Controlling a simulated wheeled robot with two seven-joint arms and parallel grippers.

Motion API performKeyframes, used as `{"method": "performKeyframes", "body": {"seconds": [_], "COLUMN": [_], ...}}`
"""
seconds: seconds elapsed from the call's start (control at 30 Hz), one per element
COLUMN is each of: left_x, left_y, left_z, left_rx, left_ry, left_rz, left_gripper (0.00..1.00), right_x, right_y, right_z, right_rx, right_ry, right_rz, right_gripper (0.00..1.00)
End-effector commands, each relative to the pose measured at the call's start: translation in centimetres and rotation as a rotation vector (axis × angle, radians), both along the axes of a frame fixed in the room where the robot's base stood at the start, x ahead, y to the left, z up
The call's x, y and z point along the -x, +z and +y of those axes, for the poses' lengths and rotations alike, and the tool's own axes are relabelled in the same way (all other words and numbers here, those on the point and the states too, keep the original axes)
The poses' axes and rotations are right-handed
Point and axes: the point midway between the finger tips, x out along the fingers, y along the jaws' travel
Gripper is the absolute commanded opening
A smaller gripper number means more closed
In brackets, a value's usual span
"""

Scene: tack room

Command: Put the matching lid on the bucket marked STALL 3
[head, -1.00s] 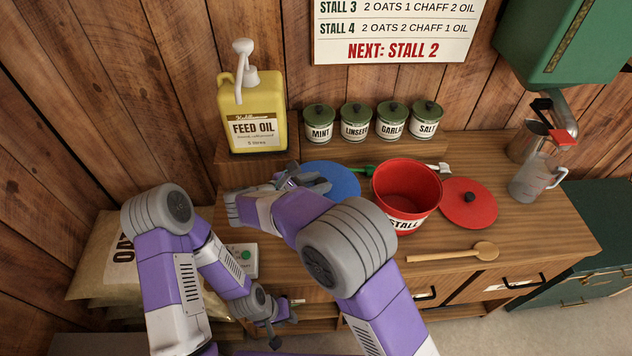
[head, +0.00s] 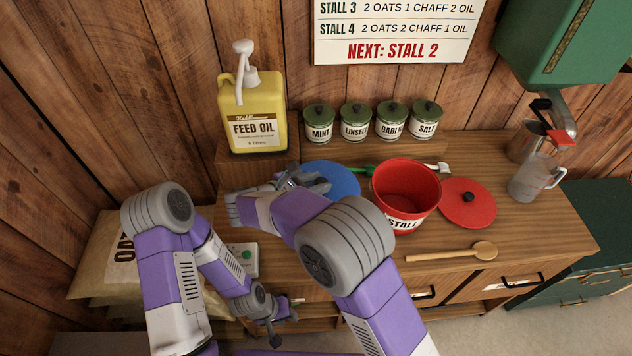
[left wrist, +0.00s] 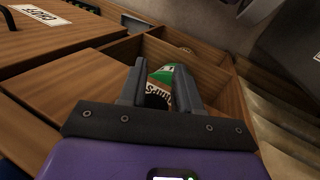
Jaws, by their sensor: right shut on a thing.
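The red bucket (head: 406,190) stands open on the wooden counter, its label showing "STALL" with the number not readable. A red lid (head: 468,204) with a black knob lies flat to its right. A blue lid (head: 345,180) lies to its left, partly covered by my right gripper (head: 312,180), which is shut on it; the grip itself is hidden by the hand. My left gripper (head: 285,318) is low by the counter's front, and the left wrist view shows its two fingers (left wrist: 160,85) apart with nothing held. A green and white labelled thing lies beyond them in a wooden compartment.
A yellow feed oil jug (head: 258,115) stands at the back left. Several green-lidded canisters (head: 356,122) line the wall. A wooden spoon (head: 455,252) lies in front, and a clear jug (head: 532,178) stands at right under a green dispenser (head: 565,40).

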Motion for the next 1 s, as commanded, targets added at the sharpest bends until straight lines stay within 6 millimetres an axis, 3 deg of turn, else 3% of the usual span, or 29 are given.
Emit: {"method": "performKeyframes", "body": {"seconds": [1.0], "left_x": [0.00], "left_y": [0.44], "left_z": [0.00], "left_rx": [0.000], "left_ry": [0.000], "left_rz": [0.000], "left_gripper": [0.33], "right_x": [-0.01], "right_y": [-0.15], "right_z": [0.01], "right_rx": [0.001], "right_ry": [0.000], "right_rz": [0.001], "right_gripper": [0.03]}}
